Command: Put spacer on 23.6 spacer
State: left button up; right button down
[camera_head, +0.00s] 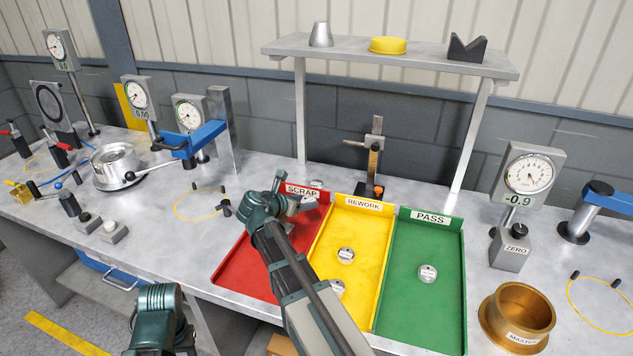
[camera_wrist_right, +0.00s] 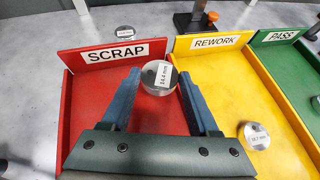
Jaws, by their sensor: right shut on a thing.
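My right gripper (camera_wrist_right: 160,88) is shut on a small silver spacer (camera_wrist_right: 158,77) and holds it over the far end of the red SCRAP tray (camera_wrist_right: 85,90). The held spacer's label seems to end in "4.4 mm". In the head view the right gripper (camera_head: 292,202) is over the red tray. Another silver spacer (camera_wrist_right: 124,32) lies on the bench behind the SCRAP sign, its label too small to read. The yellow REWORK tray has a spacer (camera_head: 346,255) in its middle and another (camera_head: 337,287) nearer, partly behind my arm. I cannot read which spacer is 23.6. My left gripper's fingers do not show.
The green PASS tray (camera_head: 455,300) holds one spacer (camera_head: 427,273). A post stand (camera_head: 376,150) is behind the trays, under a shelf (camera_head: 390,57). A brass MASTER ring (camera_head: 517,318) and gauge (camera_head: 530,180) stand right. Bare bench lies left of the red tray.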

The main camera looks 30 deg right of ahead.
jog(key=shift+w+d+r+n+t, duration=0.25)
jog(key=shift+w+d, duration=0.25)
jog(key=shift+w, duration=0.25)
jog(key=b, duration=0.1)
send_over(313, 186)
jog(key=s, duration=0.1)
jog(key=shift+a+f, duration=0.45)
jog(key=shift+f, duration=0.3)
jog(key=shift+w+d, duration=0.2)
jog(key=shift+w, duration=0.1)
jog(key=f+b, duration=0.3)
jog(key=b, duration=0.1)
jog(key=shift+w+d+f, duration=0.2)
jog(key=shift+f, duration=0.15)
jog(key=shift+f, duration=0.2)
jog(key=shift+c, duration=0.7)
grip_release()
jog(key=shift+r, duration=0.1)
